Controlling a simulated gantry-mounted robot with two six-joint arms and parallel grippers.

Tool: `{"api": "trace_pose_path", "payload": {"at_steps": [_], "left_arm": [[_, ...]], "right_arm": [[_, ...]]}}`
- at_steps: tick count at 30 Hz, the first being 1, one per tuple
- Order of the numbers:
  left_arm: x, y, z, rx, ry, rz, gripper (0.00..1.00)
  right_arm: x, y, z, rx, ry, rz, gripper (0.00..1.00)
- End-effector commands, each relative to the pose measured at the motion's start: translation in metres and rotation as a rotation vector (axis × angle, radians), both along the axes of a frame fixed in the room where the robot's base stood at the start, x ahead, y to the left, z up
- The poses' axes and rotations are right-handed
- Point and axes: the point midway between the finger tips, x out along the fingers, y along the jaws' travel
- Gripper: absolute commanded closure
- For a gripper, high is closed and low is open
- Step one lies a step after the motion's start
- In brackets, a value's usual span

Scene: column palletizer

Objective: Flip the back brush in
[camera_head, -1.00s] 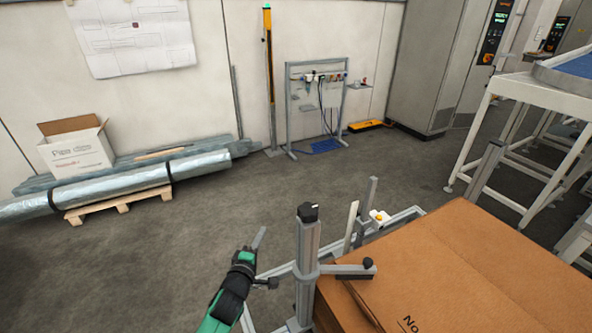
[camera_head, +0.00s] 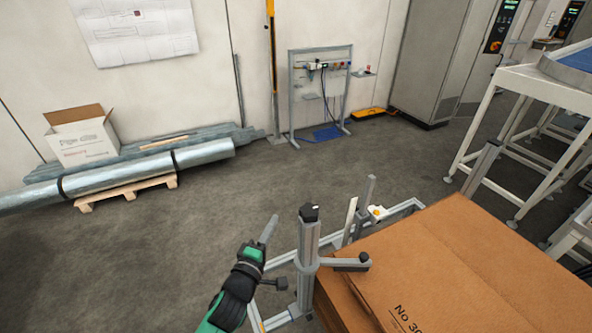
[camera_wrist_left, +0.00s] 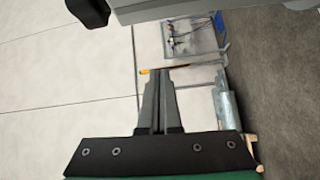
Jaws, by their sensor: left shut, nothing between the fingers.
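A grey upright post (camera_head: 309,245) with a black cap stands at the near left corner of the brown carton (camera_head: 445,270). A short grey arm (camera_head: 340,262) with a black knob at its end reaches right from the post over the carton's edge. I cannot tell for certain which part is the back brush. My left gripper (camera_head: 269,230) is shut and empty, just left of the post, pointing up and away. In the left wrist view the closed fingers (camera_wrist_left: 158,100) hold nothing, and a grey bar (camera_wrist_left: 180,10) with a black end crosses the top. My right gripper is not in view.
A low metal frame (camera_head: 405,209) with thin uprights and a small yellow button runs behind the carton. A white conveyor stand (camera_head: 475,135) is at the right. A white box (camera_head: 85,143) and wrapped rolls lie by the wall. The floor between is clear.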

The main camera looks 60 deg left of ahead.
Motion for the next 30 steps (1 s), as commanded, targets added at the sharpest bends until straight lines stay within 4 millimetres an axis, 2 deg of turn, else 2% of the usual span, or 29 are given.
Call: {"api": "trace_pose_path", "payload": {"at_steps": [1, 21, 25, 30], "left_arm": [[0.004, -0.002, 0.015, 0.004, -0.011, -0.008, 1.00], [0.041, -0.028, 0.138, 0.037, -0.156, -0.089, 1.00], [0.046, -0.032, 0.154, 0.039, -0.176, -0.103, 1.00], [0.048, -0.035, 0.163, 0.040, -0.190, -0.111, 1.00]], "right_arm": [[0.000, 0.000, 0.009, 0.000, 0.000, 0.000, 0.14], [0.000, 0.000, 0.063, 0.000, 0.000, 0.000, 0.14], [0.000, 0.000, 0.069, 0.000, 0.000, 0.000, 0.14], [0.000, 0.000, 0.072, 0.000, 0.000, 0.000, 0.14]]}}
